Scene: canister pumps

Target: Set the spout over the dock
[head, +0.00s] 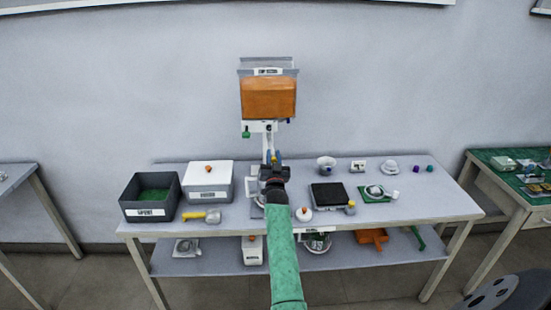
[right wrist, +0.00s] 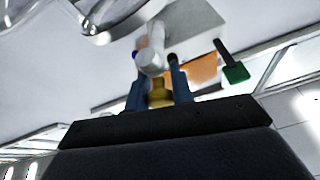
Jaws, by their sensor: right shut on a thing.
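A canister (head: 268,97) with orange contents is fixed high on the wall behind the table. Under it are a white body (head: 262,127) and a green handle (head: 246,135). A white spout arm (head: 265,147) hangs down below; in the right wrist view the white spout (right wrist: 152,55) ends near a yellow tip piece (right wrist: 160,92). My right gripper (head: 272,158) is raised in front of the spout; its blue fingers (right wrist: 158,88) are shut on the yellow piece. The dock cannot be made out, as my arm and gripper hide the table below. My left gripper is not in view.
Small bowls and cups stand at right. The air around the canister is clear.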

